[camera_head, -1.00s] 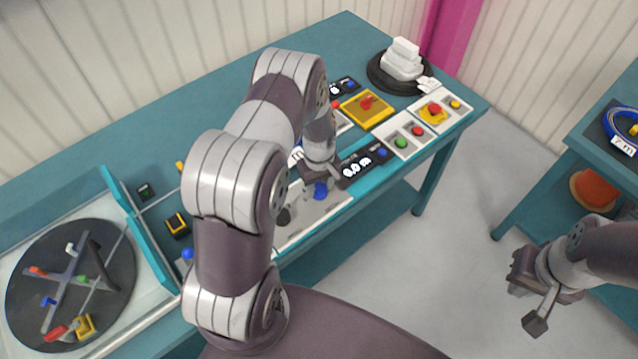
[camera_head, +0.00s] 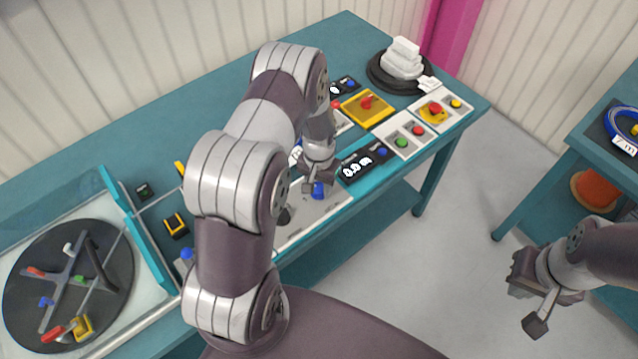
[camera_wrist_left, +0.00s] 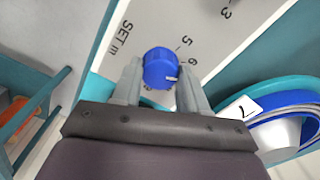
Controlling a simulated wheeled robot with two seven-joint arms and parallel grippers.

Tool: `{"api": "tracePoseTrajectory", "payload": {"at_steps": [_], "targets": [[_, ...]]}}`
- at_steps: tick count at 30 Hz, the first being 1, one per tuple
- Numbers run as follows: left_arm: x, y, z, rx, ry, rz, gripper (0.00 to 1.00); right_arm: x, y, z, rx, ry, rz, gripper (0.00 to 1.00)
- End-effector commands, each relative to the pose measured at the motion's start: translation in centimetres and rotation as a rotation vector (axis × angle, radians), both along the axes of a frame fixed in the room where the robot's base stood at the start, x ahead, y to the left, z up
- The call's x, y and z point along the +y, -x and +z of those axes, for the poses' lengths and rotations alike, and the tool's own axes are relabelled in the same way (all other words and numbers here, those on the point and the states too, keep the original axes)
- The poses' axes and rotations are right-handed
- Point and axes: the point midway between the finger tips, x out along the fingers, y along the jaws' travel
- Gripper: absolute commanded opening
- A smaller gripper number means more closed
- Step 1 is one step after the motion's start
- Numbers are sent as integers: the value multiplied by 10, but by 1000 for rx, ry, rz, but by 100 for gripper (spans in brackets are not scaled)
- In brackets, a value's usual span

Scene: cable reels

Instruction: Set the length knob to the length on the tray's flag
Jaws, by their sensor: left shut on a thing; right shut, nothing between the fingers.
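The blue length knob (camera_head: 318,191) sits on a pale panel (camera_head: 330,204) at the table's front edge. My left gripper (camera_wrist_left: 160,80) is shut on the knob, one finger on each side, in the left wrist view (camera_wrist_left: 158,66). The dial shows SET m, 3, 5 and 6; a lower number is partly hidden by a finger. A white flag (camera_head: 624,146) on the dark tray (camera_head: 598,118) at the right reads 7 m. My right gripper (camera_head: 536,318) is shut and empty above the floor.
A black display (camera_head: 364,164) beside the panel reads about 0.0 m. Green (camera_head: 401,143) and red (camera_head: 418,130) buttons stand right of it. A dark turntable (camera_head: 112,258) lies at the left. A black cable reel (camera_head: 378,82) stands at the back. My left arm hides the table's middle.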

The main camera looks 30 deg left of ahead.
Motion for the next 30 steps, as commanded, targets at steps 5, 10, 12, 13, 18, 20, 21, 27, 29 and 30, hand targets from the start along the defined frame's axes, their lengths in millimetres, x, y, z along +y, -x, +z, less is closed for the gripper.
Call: {"api": "tracePoseTrajectory", "payload": {"at_steps": [5,10,12,13,18,20,21,27,29,30], "targets": [[0,-1,1,-4,-1,-145,12,0,0,-1,0,0,0,0],[0,-1,1,-4,-1,-263,12,0,0,-2,0,0,0,0],[0,-1,1,-4,-2,-301,12,0,0,-2,0,0,0,0],[0,-2,1,-4,-2,-317,12,0,0,-2,0,0,0,0],[1,-2,2,-5,-1,-382,12,0,0,-2,0,0,0,0],[1,-2,2,-5,-1,-397,12,0,0,-2,0,0,0,0],[1,-2,2,-6,-1,-406,12,0,0,-3,0,0,0,0],[1,-2,2,-6,-2,-426,12,0,0,-3,0,0,0,0],[1,-2,2,-6,-2,-427,12,0,0,-3,0,0,0,0],[1,-2,2,-6,-2,-428,12,0,0,-3,0,0,0,0]]}}
